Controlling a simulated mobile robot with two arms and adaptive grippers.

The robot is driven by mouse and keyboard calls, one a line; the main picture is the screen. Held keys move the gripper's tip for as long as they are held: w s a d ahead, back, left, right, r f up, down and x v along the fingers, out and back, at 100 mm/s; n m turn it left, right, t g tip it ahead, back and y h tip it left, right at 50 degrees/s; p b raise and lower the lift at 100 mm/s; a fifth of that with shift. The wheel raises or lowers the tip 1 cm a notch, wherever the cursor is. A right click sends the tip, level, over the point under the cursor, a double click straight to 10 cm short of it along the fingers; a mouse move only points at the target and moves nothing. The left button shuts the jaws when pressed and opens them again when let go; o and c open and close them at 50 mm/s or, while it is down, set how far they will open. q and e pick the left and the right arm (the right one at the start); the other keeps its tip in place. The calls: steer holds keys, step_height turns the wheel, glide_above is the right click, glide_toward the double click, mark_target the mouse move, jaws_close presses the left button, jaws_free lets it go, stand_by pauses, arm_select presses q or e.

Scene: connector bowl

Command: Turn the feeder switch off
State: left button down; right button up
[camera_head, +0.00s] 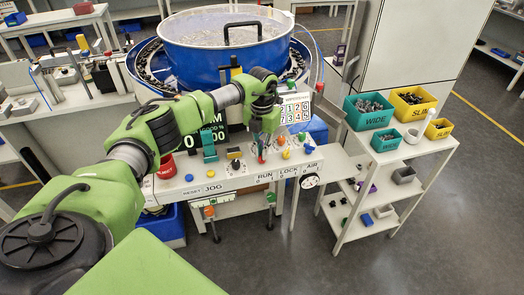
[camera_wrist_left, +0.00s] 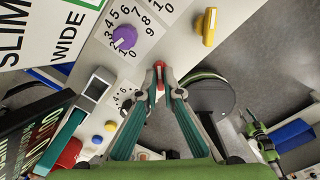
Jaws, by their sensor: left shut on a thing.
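My left gripper (camera_head: 262,154) reaches over the white control panel (camera_head: 236,185) of the blue bowl feeder. In the left wrist view its fingertips (camera_wrist_left: 160,72) are closed on a small red lever (camera_wrist_left: 159,76), whose tip shows between them. I cannot read a label that names the feeder switch, and the lever's base is hidden by the fingers. In the wrist view a purple knob (camera_wrist_left: 124,38) and a yellow handle (camera_wrist_left: 208,28) stand beyond the fingertips. My right gripper does not show.
The blue bowl (camera_head: 225,50) stands behind the panel. A shelf cart (camera_head: 385,160) with bins stands further right.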

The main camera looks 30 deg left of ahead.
arm_select(q)
steer(key=shift+r, duration=0.1)
steer(key=c, duration=2.2)
jaws_free()
step_height(320, 180, up, 12)
